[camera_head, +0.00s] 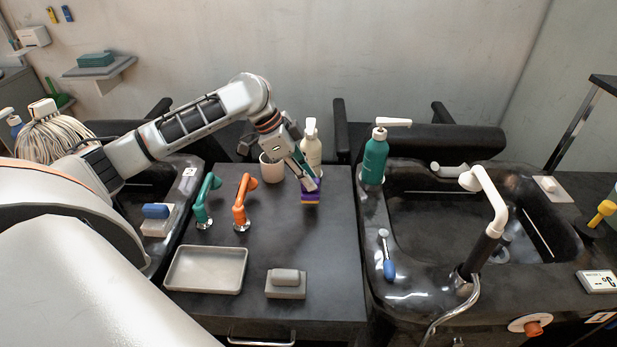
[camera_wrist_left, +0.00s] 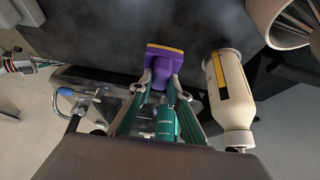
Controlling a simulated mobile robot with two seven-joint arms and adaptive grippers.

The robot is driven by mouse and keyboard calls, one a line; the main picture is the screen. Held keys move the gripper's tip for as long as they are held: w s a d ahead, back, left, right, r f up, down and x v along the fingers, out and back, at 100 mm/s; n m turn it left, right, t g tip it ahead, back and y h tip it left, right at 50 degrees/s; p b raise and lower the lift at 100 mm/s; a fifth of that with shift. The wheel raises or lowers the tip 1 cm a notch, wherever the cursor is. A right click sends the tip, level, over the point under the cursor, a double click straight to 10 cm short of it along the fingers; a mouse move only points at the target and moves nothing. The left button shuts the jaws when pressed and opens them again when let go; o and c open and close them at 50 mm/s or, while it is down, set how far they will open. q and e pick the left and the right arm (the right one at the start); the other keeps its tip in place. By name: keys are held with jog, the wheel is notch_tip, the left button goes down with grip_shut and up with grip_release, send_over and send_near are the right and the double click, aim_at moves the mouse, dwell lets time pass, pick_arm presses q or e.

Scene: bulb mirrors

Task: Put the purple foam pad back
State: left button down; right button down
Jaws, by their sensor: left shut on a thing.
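The purple foam pad (camera_head: 311,197) has a yellow layer along its lower edge. My left gripper (camera_head: 308,183) is shut on it, with the pad below the fingertips over the back right of the dark counter (camera_head: 285,232). I cannot tell whether the pad touches the counter. In the left wrist view the pad (camera_wrist_left: 163,66) sits between the fingertips of my left gripper (camera_wrist_left: 161,84), its yellow layer facing away from the gripper. The fingers hide part of the pad. My right gripper is not in view.
A cream bottle (camera_head: 311,148) and a cup (camera_head: 271,169) stand close behind the gripper. Teal (camera_head: 204,205) and orange (camera_head: 241,205) taps stand left. A metal tray (camera_head: 206,270) and a grey block (camera_head: 286,286) lie in front. A teal pump bottle (camera_head: 375,160) stands right, beside the basin.

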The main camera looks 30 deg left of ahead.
pick_arm(q)
jog(key=shift+w+a+f, duration=0.45)
jog(key=shift+w+f, duration=0.3)
jog(key=shift+f, duration=0.15)
jog(key=shift+w+a+f, duration=0.45)
jog(key=shift+w+f, duration=0.3)
jog(key=shift+f, duration=0.1)
jog(key=c, duration=1.9)
grip_release()
jog(key=shift+f, duration=0.1)
jog(key=v, duration=1.2)
